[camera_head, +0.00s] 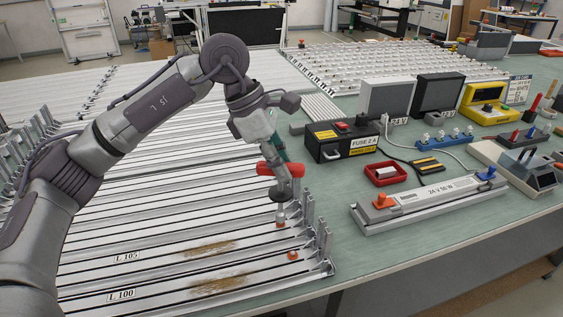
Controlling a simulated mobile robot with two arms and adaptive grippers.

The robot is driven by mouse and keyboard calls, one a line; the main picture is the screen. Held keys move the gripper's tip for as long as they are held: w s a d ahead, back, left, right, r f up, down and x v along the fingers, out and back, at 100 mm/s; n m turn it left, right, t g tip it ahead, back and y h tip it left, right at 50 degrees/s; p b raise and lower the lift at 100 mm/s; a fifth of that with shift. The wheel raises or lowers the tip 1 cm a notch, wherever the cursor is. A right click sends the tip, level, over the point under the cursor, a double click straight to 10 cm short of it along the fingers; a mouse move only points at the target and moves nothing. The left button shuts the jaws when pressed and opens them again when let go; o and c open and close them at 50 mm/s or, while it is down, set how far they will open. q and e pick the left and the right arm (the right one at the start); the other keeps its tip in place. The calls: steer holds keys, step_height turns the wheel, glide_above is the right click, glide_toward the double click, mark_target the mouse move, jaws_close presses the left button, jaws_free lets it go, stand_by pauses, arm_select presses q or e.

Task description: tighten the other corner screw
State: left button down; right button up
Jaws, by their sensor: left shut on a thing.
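My left gripper (284,180) is shut on a red and green hand tool (268,168), which looks like a driver. It points down at the right end of the white frame profiles (160,225). The tool's lower end is at or just above an orange corner screw (280,225); I cannot tell whether they touch. A second orange corner screw (292,255) sits a little nearer, at the same end of the profiles. My right gripper is not in view.
Upright metal brackets (325,240) stand close right of the screws. A lamp bar (430,200), a red tray (385,173) and a black fuse box (342,140) lie on the green bench (385,250). Bare bench lies at the front right.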

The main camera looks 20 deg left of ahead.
arm_select(q)
steer(key=shift+f, duration=0.4)
steer(key=shift+f+b, duration=0.2)
steer(key=shift+b, duration=0.2)
steer(key=shift+f, duration=0.2)
